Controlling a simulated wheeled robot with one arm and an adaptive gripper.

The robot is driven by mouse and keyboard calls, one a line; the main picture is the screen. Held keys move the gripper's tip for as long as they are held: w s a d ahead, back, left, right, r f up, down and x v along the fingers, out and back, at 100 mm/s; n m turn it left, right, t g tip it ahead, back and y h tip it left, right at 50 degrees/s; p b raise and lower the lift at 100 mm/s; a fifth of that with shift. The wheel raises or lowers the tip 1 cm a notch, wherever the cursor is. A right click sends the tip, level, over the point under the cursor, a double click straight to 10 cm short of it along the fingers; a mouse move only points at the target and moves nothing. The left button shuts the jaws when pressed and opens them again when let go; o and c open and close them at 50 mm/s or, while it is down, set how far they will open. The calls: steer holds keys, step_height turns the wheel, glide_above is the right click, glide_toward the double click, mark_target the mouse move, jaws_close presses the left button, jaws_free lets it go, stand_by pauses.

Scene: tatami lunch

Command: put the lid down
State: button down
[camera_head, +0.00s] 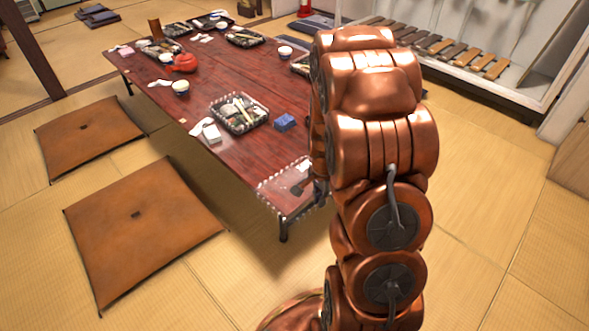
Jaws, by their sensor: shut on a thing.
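The lid (278,188) is a clear see-through tray with a crimped rim, at the near right corner of the low dark red table (215,150). It looks level, but I cannot tell whether it touches the tabletop or is held just above it. My gripper (312,190) is at the lid's right side, shut on it. Most of the gripper is hidden behind my copper-coloured arm, with only dark parts showing. The lid's right end is hidden too. An open lunch tray (238,129) with food stands farther back on the table.
A blue box (285,122) and a white item (211,133) lie near the lunch tray. Brown cushions (143,225) lie left on the tatami. Bare tabletop lies between lid and lunch tray.

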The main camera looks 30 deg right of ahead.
mark_target(305, 168)
steer(key=w+d+b, duration=0.1)
steer(key=w, duration=0.4)
steer(key=w+d+f+b, duration=0.1)
steer(key=w+b, duration=0.1)
steer(key=w, duration=0.3)
steer(key=w+d+b, duration=0.1)
steer(key=w+d, duration=0.1)
steer(key=w, duration=0.2)
steer(key=shift+w+d+f, duration=0.1)
steer(key=shift+w+f, duration=0.2)
steer(key=shift+w, duration=0.1)
steer(key=shift+f+b, duration=1.25)
steer(key=shift+f, duration=0.5)
steer(key=c, duration=1.7)
jaws_free()
steer(key=o, duration=0.4)
